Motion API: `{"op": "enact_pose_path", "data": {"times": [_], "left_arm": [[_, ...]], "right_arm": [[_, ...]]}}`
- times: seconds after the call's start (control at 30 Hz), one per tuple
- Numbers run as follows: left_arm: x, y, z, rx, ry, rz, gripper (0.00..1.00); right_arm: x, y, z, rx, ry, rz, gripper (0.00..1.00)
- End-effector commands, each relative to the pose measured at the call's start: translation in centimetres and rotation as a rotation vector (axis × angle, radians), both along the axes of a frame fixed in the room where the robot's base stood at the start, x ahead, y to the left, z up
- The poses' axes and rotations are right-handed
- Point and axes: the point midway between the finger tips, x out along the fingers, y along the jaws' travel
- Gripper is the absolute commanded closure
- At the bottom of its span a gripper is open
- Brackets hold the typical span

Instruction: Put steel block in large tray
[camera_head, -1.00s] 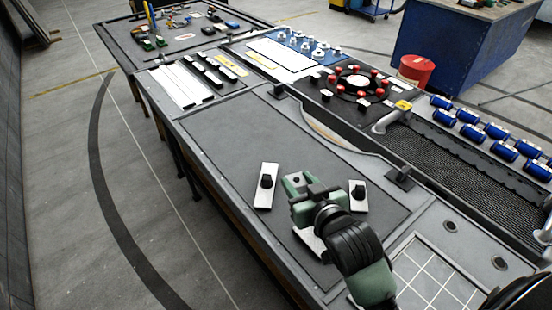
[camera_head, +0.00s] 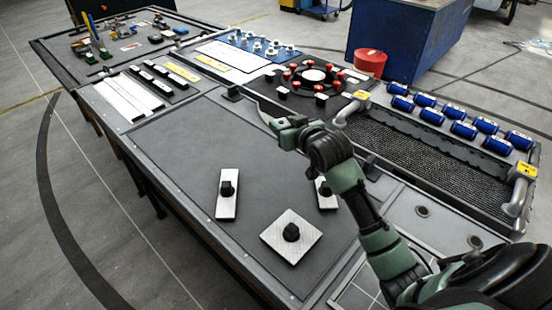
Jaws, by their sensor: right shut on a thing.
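Three pale, metal-looking blocks with black knobs lie on the dark panel of the bench: a narrow one (camera_head: 223,208), a square one (camera_head: 273,236) and a narrow one partly behind my right arm (camera_head: 327,203). I cannot tell which is the steel block. A wide dark tray (camera_head: 425,157) with a mesh floor and grey end handles lies at the right. My right gripper (camera_head: 284,128) is over the far part of the panel, beyond the blocks and left of the tray. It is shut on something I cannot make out. My left gripper is out of view.
A round fixture with red knobs (camera_head: 298,88) is beyond. Several blue cylinders (camera_head: 464,130) line the tray's far side. The panel's left part is clear.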

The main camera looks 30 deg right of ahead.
Motion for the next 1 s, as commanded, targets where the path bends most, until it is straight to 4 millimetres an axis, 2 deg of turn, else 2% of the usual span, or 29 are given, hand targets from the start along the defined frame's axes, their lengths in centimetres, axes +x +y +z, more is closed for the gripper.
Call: {"op": "enact_pose_path", "data": {"times": [0.1,0.3,0.53,0.73,1.0], "left_arm": [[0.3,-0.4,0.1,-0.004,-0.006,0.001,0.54],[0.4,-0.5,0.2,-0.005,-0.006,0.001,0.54],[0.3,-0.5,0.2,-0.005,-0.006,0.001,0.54],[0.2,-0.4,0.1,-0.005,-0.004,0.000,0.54],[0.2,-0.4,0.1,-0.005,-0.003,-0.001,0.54]], "right_arm": [[0.0,0.0,-3.1,0.001,0.000,0.000,1.00],[0.0,0.0,-7.0,-0.001,-0.004,0.000,1.00],[0.0,0.1,-8.9,-0.001,-0.005,0.000,1.00],[0.0,0.0,-11.8,-0.001,-0.004,0.000,1.00],[0.0,0.0,-12.4,-0.001,-0.007,0.000,1.00]]}}
